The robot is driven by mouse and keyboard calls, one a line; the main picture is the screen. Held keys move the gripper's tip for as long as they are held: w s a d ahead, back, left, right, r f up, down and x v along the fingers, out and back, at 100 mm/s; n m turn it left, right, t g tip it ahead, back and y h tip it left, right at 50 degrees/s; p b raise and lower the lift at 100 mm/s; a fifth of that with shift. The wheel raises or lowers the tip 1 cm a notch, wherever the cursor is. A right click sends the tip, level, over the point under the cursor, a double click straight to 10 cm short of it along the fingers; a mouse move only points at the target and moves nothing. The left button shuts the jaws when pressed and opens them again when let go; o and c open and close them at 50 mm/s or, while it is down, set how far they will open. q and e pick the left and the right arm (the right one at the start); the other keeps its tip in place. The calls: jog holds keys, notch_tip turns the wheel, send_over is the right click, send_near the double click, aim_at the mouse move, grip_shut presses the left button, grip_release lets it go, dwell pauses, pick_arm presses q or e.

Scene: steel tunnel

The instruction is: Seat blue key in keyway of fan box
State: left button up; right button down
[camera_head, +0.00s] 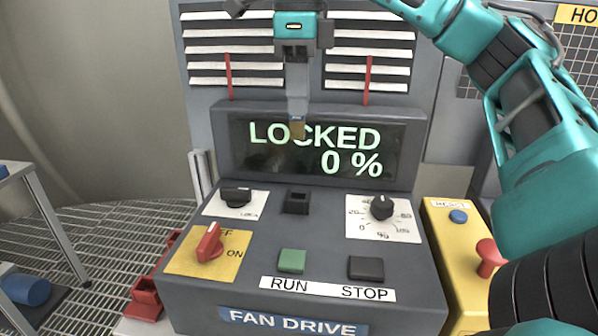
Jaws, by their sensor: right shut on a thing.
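My right gripper (297,110) reaches down from the top centre, in front of the fan box's display. It is shut on the blue key (297,119), of which a small blue part and a brass-coloured lower end show below the fingers. The fan box (190,298) is a dark grey console labelled FAN DRIVE. A black raised block with a dark opening (296,201), which looks like the keyway, stands on its sloped panel. The key appears above this block and apart from it. My left gripper is not in view.
The display (320,147) reads LOCKED 0 %. The panel carries a black switch (236,196), a red switch (209,243), a dial (381,207), a green RUN button (291,261) and a dark STOP button (366,268). A yellow box (465,260) with a red knob stands right.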

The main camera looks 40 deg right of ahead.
aim_at(299, 120)
notch_tip(299, 120, down, 4)
jog(key=shift+f, duration=0.15)
notch_tip(299, 120, down, 4)
jog(key=shift+f+b, duration=0.15)
jog(key=shift+b, duration=1.05)
jog(key=shift+f+b, duration=1.05)
jog(key=shift+f, duration=1.1)
jog(key=shift+f, duration=0.2)
jog(key=c, duration=1.1)
grip_release()
jog(key=shift+o, duration=0.2)
